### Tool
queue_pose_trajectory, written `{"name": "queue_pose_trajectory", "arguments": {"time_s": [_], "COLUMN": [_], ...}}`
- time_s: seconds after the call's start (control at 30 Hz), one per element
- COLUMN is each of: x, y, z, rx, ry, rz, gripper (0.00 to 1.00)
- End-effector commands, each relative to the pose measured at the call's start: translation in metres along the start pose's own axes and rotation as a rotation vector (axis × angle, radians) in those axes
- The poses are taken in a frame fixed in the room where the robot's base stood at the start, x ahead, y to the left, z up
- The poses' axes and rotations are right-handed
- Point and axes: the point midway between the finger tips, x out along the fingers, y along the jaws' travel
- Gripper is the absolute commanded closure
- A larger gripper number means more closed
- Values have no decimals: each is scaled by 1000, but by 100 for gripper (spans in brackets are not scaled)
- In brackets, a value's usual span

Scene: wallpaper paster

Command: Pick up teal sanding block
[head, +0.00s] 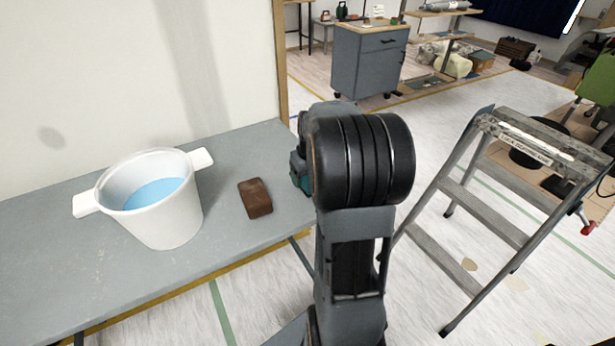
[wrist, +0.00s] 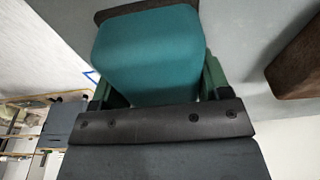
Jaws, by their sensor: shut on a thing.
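The teal sanding block (wrist: 150,55) fills the upper middle of the wrist view, with a dark brown strip along its far edge. My gripper (wrist: 158,90) is shut on it, with one green finger at each side. In the head view my arm hides most of the block and gripper; a small teal part (head: 301,172) shows left of the arm, at the right end of the grey table (head: 100,272). I cannot tell whether the block touches the table.
A brown block (head: 255,198) lies on the table left of my arm; it also shows in the wrist view (wrist: 297,60). A white bucket (head: 168,225) with blue liquid stands further left. A stepladder (head: 485,205) stands at the right on the floor.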

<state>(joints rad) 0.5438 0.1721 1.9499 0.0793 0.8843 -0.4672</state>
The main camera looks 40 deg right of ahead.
Motion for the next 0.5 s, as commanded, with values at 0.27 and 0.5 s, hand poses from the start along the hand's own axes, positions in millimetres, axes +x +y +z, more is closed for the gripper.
{"name": "queue_pose_trajectory", "arguments": {"time_s": [0.27, 0.5], "x": [-38, -88], "y": [7, 34], "z": [0, 20], "rx": [3, 5], "ry": [3, 4], "rz": [2, 4], "gripper": [57, 57]}}
